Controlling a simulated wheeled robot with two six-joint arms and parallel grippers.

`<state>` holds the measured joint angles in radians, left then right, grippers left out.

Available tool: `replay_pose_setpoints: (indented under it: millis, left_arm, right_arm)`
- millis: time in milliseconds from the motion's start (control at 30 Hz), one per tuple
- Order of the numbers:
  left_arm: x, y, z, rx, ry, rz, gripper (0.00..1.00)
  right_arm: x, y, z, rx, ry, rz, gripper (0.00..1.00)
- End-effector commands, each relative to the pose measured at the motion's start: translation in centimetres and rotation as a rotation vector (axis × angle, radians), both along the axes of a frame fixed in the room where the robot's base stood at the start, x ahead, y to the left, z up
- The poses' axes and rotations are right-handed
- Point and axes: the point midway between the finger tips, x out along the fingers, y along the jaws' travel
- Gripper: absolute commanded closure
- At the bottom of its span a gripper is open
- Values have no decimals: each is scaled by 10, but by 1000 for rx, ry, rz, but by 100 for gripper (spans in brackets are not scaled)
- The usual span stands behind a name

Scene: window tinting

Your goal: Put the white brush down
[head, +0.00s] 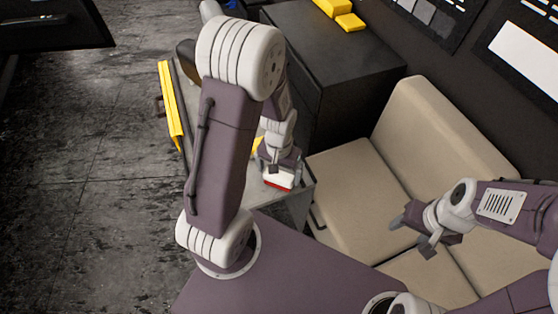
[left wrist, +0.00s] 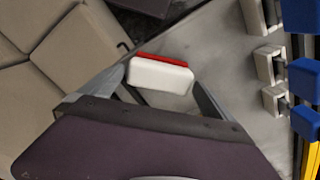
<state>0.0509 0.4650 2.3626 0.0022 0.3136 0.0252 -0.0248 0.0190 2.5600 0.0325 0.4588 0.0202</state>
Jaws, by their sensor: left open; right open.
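The white brush (left wrist: 160,76), a white block with a red edge, lies on the grey cart top (left wrist: 215,45) near its edge. In the head view the brush (head: 279,182) shows at the cart's near right corner, just under my left gripper (head: 277,170). In the left wrist view my left gripper (left wrist: 162,88) is open, with one finger on each side of the brush. I cannot tell whether the fingers touch it. My right gripper (head: 415,228) is open and empty above the beige seat (head: 435,275).
Several white holders (left wrist: 270,63) and blue items (left wrist: 305,78) line one side of the cart, by a yellow strip (head: 171,105). A black cabinet (head: 335,65) with yellow blocks (head: 343,14) stands behind. The floor (head: 80,180) at left is clear.

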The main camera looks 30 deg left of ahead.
Motion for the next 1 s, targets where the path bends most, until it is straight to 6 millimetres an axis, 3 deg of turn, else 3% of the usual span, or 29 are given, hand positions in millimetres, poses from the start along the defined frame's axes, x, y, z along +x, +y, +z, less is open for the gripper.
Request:
replay_pose_setpoints:
  millis: [300,433,667,833,1000]
  left_arm:
    - [2,0,75,1,-7,0,0]
    - [1,0,94,0,-4,0,0]
    - [-2,-1,102,-1,-3,-2,0]
    - [-34,-20,94,-12,-81,-47,0]
    - [-41,-23,92,-14,-105,-55,0]
  right_arm:
    - [0,0,10,0,0,0,42]
    - [0,0,12,0,0,0,42]
    - [0,0,12,0,0,0,42]
    - [0,0,12,0,0,0,42]
    - [0,0,12,0,0,0,42]
